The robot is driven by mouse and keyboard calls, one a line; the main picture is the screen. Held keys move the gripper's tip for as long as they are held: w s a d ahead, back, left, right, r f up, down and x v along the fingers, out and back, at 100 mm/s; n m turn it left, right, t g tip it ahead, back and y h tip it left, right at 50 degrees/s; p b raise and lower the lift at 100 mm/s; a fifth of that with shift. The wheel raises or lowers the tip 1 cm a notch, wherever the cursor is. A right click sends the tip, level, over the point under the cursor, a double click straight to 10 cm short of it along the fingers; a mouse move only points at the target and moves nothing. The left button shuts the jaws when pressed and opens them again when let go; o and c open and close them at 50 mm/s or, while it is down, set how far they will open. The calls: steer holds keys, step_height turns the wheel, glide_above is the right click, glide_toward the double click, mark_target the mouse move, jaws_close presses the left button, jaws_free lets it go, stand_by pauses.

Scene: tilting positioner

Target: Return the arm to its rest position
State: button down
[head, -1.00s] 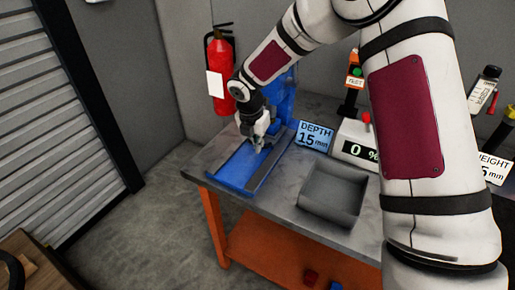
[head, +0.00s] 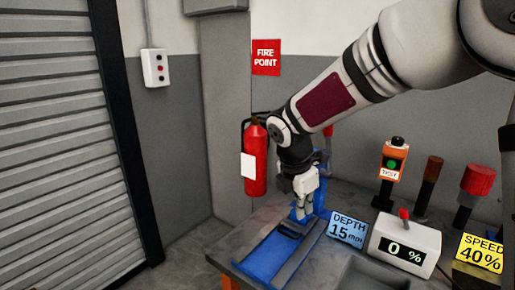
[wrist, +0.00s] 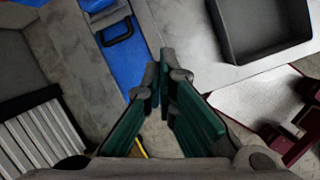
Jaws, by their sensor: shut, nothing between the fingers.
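My gripper (head: 303,210) is over the blue base (head: 262,258) on the grey table, pointing down, in the head view. Its fingers are together with nothing seen between them; in the wrist view the dark green finger pads (wrist: 165,90) meet near the middle. My arm runs from the upper right down to the gripper. I cannot tell whether the fingertips touch anything below.
A fire extinguisher (head: 255,160) hangs behind the arm, left of it. A DEPTH sign (head: 347,231), a 0 % display box (head: 403,243), a TEST post (head: 391,160) and a SPEED sign (head: 480,253) stand to the right. A grey tray (wrist: 228,45) is on the table.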

steer(key=s+d+r+m+y, duration=0.1)
steer(key=s+d+r+m, duration=0.1)
steer(key=s+m, duration=0.6)
steer(key=s+d+r+m+t, duration=0.1)
steer(key=s+d+r+m, duration=0.2)
steer(key=s+m, duration=0.4)
steer(key=s+d+r+m+t+y, duration=0.1)
steer(key=s+d+r+m, duration=0.1)
steer(key=s+m, duration=0.6)
steer(key=s+r, duration=0.1)
steer(key=s, duration=0.4)
steer(key=shift+s+d+r+m+y, duration=0.15)
steer(key=shift+s+m+y, duration=0.15)
